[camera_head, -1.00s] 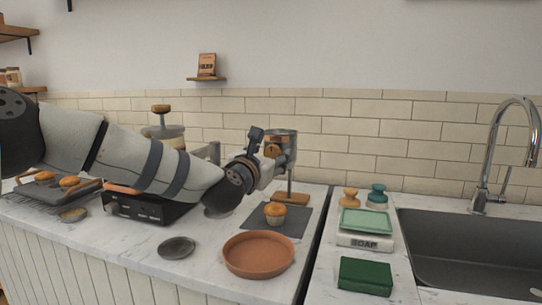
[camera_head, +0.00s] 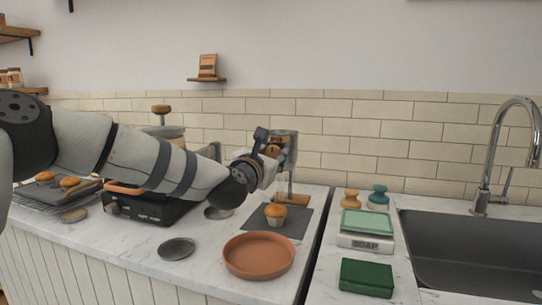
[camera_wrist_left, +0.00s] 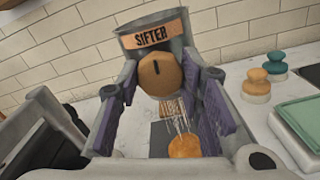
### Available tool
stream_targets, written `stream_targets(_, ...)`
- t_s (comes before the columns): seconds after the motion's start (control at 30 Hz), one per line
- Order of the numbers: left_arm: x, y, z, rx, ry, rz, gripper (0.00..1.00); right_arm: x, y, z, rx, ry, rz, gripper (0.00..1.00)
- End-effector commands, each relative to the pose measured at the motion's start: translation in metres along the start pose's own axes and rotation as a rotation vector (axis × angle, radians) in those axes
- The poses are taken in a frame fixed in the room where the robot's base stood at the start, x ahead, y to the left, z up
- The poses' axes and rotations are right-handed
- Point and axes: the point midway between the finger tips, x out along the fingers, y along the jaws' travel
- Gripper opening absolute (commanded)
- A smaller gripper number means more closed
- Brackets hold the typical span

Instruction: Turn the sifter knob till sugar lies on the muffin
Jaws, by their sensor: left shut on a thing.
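The metal sifter (camera_head: 291,150) stands on a wooden stand at the back of the counter; its label shows in the left wrist view (camera_wrist_left: 150,37). Its round wooden knob (camera_wrist_left: 160,75) has a dark mark that points up. My left gripper (camera_head: 270,153) is shut on this knob, with a finger on each side. The muffin (camera_head: 275,215) sits below the sifter on a dark mat (camera_head: 291,229). Thin white streaks of sugar (camera_wrist_left: 178,122) fall from the sifter towards the muffin's top. I cannot tell how much lies on it. My right gripper is not in view.
A terracotta dish (camera_head: 258,256) and a small dark dish (camera_head: 177,248) lie in front. A black appliance (camera_head: 150,207) and a tray of muffins (camera_head: 52,190) stand left. The soap scale (camera_head: 365,241), a green block (camera_head: 366,278) and the sink (camera_head: 465,245) are right.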

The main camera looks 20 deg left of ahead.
Motion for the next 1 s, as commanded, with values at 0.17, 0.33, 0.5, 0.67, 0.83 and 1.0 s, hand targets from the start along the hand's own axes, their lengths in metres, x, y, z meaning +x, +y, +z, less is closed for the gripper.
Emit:
stream_targets(0.17,-0.0004,0.0009,0.0011,0.112,-0.001,0.002,0.06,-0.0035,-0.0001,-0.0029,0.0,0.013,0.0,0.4)
stream_targets(0.33,-0.0002,0.0008,0.0005,0.267,0.0,0.001,0.06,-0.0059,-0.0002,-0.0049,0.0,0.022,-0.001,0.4)
stream_targets(0.5,0.0,0.0004,-0.0002,0.43,0.001,0.001,0.06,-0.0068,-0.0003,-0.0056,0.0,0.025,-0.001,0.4)
stream_targets(0.67,0.0002,0.0003,-0.0009,0.582,0.002,0.0,0.06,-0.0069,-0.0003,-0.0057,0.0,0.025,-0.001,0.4)
stream_targets(0.83,0.0002,0.0004,-0.0008,0.744,0.002,0.0,0.06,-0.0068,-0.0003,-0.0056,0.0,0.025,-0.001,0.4)
stream_targets(1.0,0.0002,0.0003,-0.0004,0.906,0.001,0.0,0.06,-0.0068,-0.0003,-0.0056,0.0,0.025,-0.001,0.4)
